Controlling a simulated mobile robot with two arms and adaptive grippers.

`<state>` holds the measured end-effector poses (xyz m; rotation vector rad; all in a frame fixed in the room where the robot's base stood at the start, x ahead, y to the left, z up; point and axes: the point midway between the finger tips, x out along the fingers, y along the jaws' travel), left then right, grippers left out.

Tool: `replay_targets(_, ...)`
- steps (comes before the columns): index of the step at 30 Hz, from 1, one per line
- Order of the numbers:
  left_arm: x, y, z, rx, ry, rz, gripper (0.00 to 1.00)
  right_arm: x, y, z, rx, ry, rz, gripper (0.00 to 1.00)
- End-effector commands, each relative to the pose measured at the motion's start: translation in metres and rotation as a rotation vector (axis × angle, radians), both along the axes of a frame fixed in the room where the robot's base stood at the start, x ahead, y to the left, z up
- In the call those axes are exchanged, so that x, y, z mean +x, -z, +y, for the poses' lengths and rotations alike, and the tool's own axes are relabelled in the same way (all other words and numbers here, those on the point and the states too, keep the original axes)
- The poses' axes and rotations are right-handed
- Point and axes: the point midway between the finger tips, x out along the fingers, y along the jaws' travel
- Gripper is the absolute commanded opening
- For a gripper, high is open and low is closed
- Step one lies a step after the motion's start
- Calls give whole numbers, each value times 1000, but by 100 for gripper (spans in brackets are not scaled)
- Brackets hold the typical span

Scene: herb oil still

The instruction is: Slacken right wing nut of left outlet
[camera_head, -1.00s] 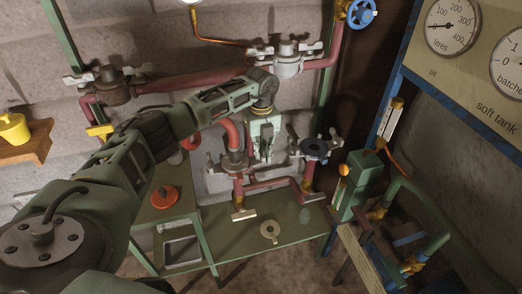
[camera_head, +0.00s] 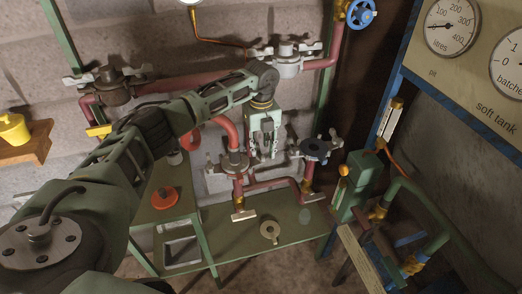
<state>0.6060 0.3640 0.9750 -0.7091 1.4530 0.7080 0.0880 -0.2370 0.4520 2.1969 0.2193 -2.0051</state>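The left outlet (camera_head: 235,165) is a grey flange under a bent red pipe, low on the wall above the green bench. My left gripper (camera_head: 267,150) points down just right of this flange, in front of the wall. Its fingers lie close together and I cannot tell whether they are open or shut on anything. The outlet's right wing nut is not clearly visible beside the gripper. The right outlet (camera_head: 315,149) has a dark flange with pale wing nuts at its sides. My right gripper is not in view.
The green bench (camera_head: 210,225) bears a brass-coloured ring (camera_head: 270,231). An orange knobbed lid (camera_head: 165,198) is on a green stand at left. Upper flanges (camera_head: 104,87) with wing nuts join red pipes. A green pump-like unit (camera_head: 357,178) and gauge panel (camera_head: 425,55) stand at right.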

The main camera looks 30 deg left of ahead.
Motion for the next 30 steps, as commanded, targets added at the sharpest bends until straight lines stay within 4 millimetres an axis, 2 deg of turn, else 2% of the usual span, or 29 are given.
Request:
replay_targets(6, 1, -50, 1, 1, -1, -6, 29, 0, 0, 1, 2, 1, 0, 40)
replay_targets(13, 1, -88, 1, 2, -2, -3, 29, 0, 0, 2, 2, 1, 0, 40)
replay_targets(18, 0, -99, 1, 1, -2, -1, 29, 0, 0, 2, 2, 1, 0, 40)
replay_targets(30, 0, -100, 1, 1, -3, -1, 29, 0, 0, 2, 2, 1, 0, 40)
